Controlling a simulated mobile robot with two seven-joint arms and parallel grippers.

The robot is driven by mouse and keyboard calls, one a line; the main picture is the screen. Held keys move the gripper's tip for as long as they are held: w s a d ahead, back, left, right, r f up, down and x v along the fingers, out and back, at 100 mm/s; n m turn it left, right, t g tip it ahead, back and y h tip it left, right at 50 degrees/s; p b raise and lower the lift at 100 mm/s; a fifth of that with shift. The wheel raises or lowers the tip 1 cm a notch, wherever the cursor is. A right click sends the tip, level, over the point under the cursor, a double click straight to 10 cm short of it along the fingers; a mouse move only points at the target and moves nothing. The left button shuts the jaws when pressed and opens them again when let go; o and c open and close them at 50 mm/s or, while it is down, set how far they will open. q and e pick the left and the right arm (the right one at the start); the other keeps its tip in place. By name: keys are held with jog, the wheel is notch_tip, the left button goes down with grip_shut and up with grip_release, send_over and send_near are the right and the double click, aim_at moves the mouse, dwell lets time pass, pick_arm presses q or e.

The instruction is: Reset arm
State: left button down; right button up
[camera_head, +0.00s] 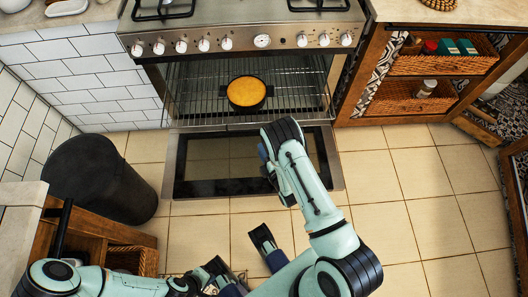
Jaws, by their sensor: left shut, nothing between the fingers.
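My left arm comes in along the bottom left edge. Its gripper (217,268) is low in the picture, above the floor tiles, shut and empty. My right arm comes in from the bottom right, with its bent joint raised over the lowered oven door. What looks like my right gripper (262,238) is a dark tip just right of the left one, over bare floor. Its fingers are too small and dark to tell if they are open. Part of the right arm is hidden behind its raised link.
The oven door (207,187) is lowered. A dark round pan (232,104) with yellow food (246,91) sits on the oven rack (300,88). A black bin (100,180) stands left. A shelf unit with baskets (440,64) is at right. The right floor (420,220) is clear.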

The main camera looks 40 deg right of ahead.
jog(key=shift+s, duration=0.2)
pick_arm(q)
jog(key=shift+r, duration=0.15)
dwell(0.3)
